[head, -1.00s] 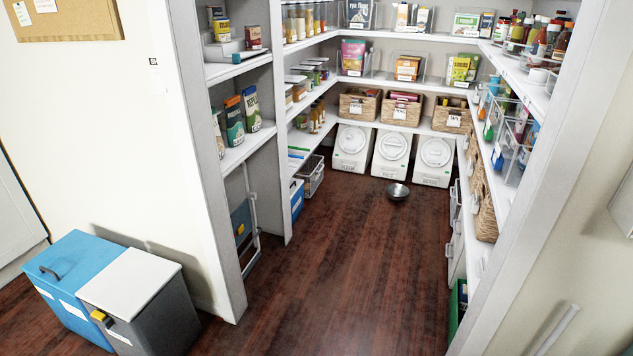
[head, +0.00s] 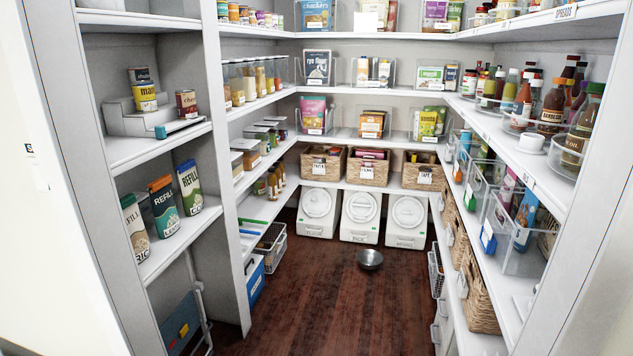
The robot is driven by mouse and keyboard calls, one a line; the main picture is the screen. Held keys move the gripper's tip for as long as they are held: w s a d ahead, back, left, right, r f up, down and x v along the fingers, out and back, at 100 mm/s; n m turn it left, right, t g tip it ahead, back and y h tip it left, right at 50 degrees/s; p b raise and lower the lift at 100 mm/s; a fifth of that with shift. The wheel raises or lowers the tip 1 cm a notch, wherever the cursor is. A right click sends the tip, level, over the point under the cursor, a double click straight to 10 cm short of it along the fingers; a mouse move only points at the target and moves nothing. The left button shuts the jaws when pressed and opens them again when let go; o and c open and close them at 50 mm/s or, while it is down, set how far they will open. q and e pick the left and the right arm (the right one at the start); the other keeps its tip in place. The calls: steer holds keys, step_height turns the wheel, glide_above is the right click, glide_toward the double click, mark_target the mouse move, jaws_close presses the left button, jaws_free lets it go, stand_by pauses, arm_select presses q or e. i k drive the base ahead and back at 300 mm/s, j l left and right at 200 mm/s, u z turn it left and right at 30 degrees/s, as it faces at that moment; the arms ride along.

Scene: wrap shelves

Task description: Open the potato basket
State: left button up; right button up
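No basket has a label that I can read as potato, so I cannot tell which one it is. Several wicker baskets stand on the right shelf, the nearest one (head: 480,300) being the largest in view. Three wicker baskets with white tags stand on the back shelf: left (head: 325,168), middle (head: 378,172) and right (head: 434,184). A wire basket (head: 271,246) sits low on the left. Another dark wire basket (head: 436,272) and pale drawer fronts or handles show low on the right, partly hidden. Neither of my grippers is in view.
A blue box (head: 251,281) stands low left. Shelf uprights flank the entrance.

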mark_target(280, 249)
steer(key=i+z, duration=0.1)
steer(key=i, duration=1.95)
